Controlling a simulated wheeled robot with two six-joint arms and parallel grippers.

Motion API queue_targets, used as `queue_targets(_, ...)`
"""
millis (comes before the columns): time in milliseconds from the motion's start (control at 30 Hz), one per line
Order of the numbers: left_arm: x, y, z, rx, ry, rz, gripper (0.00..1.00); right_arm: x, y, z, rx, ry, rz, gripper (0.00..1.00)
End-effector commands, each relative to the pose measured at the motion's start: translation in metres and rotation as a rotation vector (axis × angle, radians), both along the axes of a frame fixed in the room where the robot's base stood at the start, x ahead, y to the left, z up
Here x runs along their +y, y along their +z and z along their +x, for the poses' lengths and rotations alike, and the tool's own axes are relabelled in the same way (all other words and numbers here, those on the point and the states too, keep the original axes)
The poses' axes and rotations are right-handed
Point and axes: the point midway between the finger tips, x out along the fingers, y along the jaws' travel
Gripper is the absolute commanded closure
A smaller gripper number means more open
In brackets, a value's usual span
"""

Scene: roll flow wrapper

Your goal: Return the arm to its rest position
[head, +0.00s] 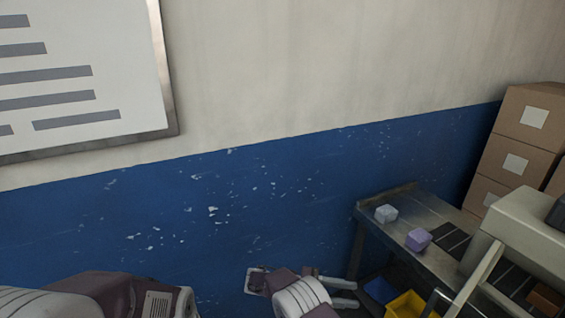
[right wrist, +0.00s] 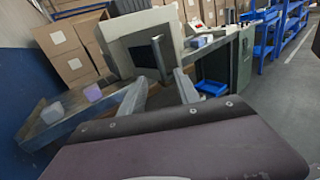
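My right gripper (head: 346,293) is at the bottom middle of the head view, in front of the blue wall. Its two fingers are apart with nothing between them. In the right wrist view the fingers (right wrist: 160,80) are also spread and empty, with the machine behind them. The gripper is clear of the table and the cubes. My left gripper does not show; only a part of my own arm is at the bottom left of the head view.
A metal table (head: 374,201) at right carries a white cube (head: 386,213) and a purple cube (head: 418,239) beside a wrapping machine (head: 530,226). A yellow bin (head: 408,305) and a blue bin (head: 380,289) are lower. Cardboard boxes (head: 526,140) stand behind.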

Motion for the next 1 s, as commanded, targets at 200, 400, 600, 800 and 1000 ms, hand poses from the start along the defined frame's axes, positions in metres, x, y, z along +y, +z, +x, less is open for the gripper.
queue_targets(200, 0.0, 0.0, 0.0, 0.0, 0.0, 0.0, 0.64, -0.027, 0.05, 0.008, -0.092, -0.086, 0.056, 0.62)
queue_targets(400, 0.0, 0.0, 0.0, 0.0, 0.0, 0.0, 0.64, -0.063, 0.094, -0.01, -0.133, -0.2, 0.145, 0.62)
queue_targets(600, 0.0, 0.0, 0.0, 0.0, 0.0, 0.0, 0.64, -0.106, 0.112, -0.057, -0.226, -0.334, 0.378, 0.62)
queue_targets(800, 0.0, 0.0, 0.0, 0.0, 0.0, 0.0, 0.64, -0.098, 0.068, -0.147, -0.556, -0.578, 0.811, 0.62)
queue_targets(1000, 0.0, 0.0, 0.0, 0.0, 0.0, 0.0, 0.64, -0.029, 0.004, -0.188, -0.989, -0.894, 1.096, 0.62)
